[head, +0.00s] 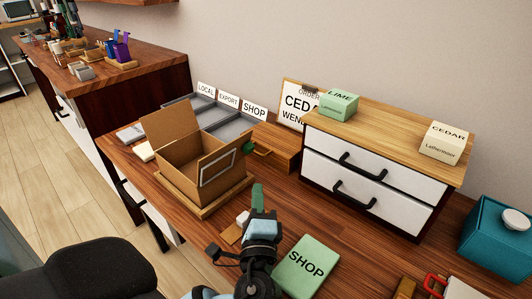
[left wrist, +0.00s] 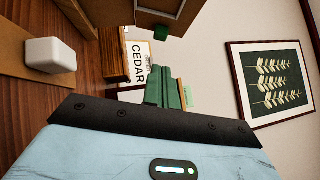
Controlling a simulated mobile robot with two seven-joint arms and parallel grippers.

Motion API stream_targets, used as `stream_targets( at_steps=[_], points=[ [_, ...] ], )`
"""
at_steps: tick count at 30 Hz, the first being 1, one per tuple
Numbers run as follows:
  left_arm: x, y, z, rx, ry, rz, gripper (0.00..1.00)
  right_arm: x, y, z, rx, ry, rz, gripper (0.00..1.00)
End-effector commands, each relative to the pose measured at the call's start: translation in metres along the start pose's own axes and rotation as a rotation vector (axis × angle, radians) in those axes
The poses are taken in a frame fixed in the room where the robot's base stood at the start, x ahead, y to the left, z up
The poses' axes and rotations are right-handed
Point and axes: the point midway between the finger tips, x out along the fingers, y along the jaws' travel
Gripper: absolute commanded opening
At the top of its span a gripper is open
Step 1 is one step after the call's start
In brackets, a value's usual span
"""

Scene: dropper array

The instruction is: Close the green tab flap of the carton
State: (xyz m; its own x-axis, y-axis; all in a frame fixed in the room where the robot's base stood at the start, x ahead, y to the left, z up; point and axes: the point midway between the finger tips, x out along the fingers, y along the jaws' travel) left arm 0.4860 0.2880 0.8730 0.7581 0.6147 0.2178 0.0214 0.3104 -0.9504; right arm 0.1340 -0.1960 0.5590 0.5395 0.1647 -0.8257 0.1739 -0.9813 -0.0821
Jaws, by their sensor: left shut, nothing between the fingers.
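The open brown carton (head: 187,170) stands on a wooden base on the table. One flap (head: 170,122) stands up at its left. In the left wrist view, the green tab (left wrist: 161,31) shows near the top, beside part of the carton (left wrist: 160,6). My left gripper (head: 257,190), with green fingers, is shut and empty, in front of the carton and apart from the tab. Its fingers (left wrist: 164,86) also show in the wrist view. My right gripper is out of view.
A white-drawer cabinet (head: 362,172) stands right of the carton, with a LIME box (head: 339,104) and CEDAR box (head: 442,145) on top. A green SHOP box (head: 306,266) lies near my left gripper. Grey trays (head: 232,132) stand behind the carton. A small white block (left wrist: 50,55) lies nearby.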

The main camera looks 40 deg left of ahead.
Motion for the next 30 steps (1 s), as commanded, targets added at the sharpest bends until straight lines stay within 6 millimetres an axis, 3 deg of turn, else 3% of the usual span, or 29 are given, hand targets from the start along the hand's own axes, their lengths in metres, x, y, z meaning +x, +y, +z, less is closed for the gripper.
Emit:
stream_targets(
  at_steps=[8,21,30],
  points=[
    [0.011,-0.001,0.0,0.001,-0.001,-0.002,0.0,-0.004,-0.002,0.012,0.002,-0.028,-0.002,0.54],
    [0.081,-0.002,0.001,0.001,-0.002,-0.003,0.0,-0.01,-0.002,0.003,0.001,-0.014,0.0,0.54],
    [0.1,-0.001,0.0,-0.001,0.0,-0.001,0.0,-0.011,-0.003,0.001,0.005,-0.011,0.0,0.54]
  ],
)
